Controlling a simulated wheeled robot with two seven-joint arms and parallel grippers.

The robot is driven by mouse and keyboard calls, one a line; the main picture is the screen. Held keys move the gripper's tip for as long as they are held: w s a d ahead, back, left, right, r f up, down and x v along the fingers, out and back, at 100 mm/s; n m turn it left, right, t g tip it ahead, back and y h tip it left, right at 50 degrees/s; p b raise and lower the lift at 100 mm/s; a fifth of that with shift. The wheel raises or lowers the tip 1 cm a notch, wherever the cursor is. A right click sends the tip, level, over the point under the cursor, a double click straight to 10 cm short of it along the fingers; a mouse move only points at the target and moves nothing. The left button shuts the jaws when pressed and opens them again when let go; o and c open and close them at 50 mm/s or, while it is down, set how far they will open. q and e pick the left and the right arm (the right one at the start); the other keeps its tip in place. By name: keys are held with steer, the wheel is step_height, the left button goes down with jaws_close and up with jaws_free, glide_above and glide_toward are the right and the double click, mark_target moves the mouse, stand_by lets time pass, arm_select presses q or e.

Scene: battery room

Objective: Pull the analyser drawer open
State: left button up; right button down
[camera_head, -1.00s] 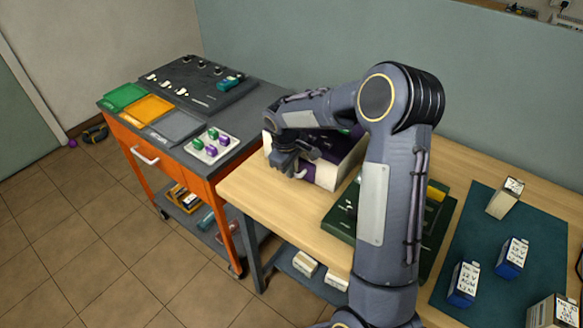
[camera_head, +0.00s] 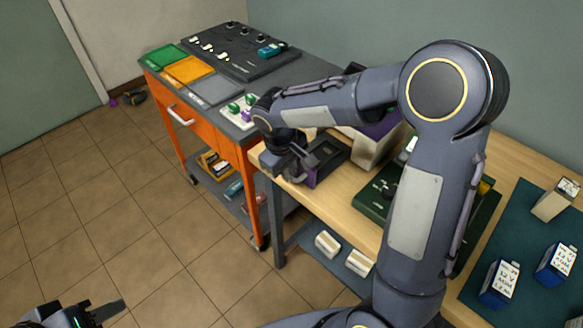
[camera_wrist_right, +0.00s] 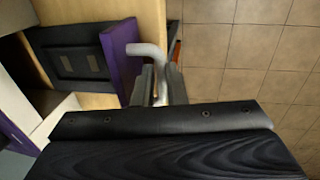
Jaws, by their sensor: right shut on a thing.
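The analyser (camera_head: 372,147) is a white and purple box on the wooden bench, partly hidden behind my right arm. Its drawer (camera_head: 328,152) stands out from the body, with the dark tray inside showing. In the right wrist view the purple drawer front (camera_wrist_right: 121,57) and the dark tray (camera_wrist_right: 72,62) show, with a bent grey handle (camera_wrist_right: 147,50) on the front. My right gripper (camera_head: 298,172) is shut on this handle; its fingers show in the wrist view (camera_wrist_right: 158,86). My left gripper (camera_head: 104,312) is low at the left, over the floor, far from the analyser; its jaw opening is unclear.
An orange cart (camera_head: 213,143) with coloured trays and a dark panel stands left of the bench. A green device (camera_head: 376,195) sits right of the analyser. Labelled batteries (camera_head: 500,284) stand on a dark mat at the right.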

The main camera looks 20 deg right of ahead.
steer(key=c, duration=1.5)
jaws_free()
steer(key=r, duration=0.5)
steer(key=a+r, duration=0.1)
steer(key=r, duration=0.1)
steer(key=shift+s+a+r, duration=0.1)
steer(key=shift+s+r, duration=0.15)
steer(key=shift+r, duration=0.15)
steer(key=s+m+t+y, duration=0.1)
steer(key=s+m+y, duration=0.1)
steer(key=s, duration=0.5)
steer(key=s+d+m+t+y, duration=0.1)
steer(key=s+m+t, duration=0.1)
steer(key=s, duration=0.5)
steer(key=s+d+m+t+y, duration=0.1)
steer(key=s+m+y, duration=0.1)
steer(key=s, duration=0.5)
steer(key=shift+s+d+r+m+t+y, duration=0.1)
steer(key=shift+s+r+m+t+y, duration=0.1)
steer(key=shift+s+m+t+y, duration=0.15)
